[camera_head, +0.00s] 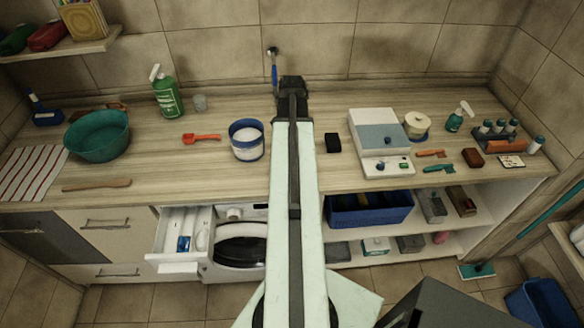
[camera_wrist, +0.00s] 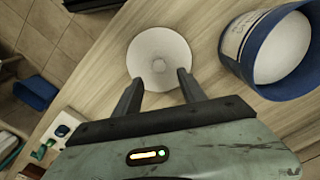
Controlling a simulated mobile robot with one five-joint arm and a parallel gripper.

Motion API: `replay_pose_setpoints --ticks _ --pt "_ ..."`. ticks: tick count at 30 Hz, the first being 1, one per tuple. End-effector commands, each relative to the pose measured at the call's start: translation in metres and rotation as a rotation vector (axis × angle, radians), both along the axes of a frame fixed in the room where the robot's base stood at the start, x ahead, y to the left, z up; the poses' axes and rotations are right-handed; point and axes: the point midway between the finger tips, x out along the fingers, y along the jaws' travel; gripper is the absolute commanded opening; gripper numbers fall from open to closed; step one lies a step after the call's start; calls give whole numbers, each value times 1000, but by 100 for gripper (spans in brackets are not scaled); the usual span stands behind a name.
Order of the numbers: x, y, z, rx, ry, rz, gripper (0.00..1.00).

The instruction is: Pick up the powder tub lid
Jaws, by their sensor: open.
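The powder tub lid (camera_wrist: 158,48) is a pale round disc with a small knob in its middle. It lies flat on the wooden counter in the wrist view. My gripper (camera_wrist: 160,76) is open, its two dark fingers over the near part of the lid, on either side of the knob in the picture. I cannot tell whether they touch it. In the head view I cannot see the lid; my arm covers that part of the counter. The powder tub (camera_head: 246,148), white with a blue rim and white powder inside, stands left of my arm. It also shows at the right in the wrist view (camera_wrist: 235,45).
A red scoop (camera_head: 202,138) and a green basin (camera_head: 97,136) stand left of the tub. The tiled wall closes the back.

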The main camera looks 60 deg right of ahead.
Motion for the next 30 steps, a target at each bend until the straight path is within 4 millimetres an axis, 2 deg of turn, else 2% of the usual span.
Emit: replay_pose_setpoints --ticks 1,2,8,17,25,30 --pt "0 0 -14 0 0 1 48" --pt "0 0 -18 0 0 1 48" --pt "0 1 -21 0 0 2 48" --pt "-3 3 -69 0 0 2 48" --pt "-3 2 -67 0 0 2 48" --pt "-3 2 -67 0 0 2 1"
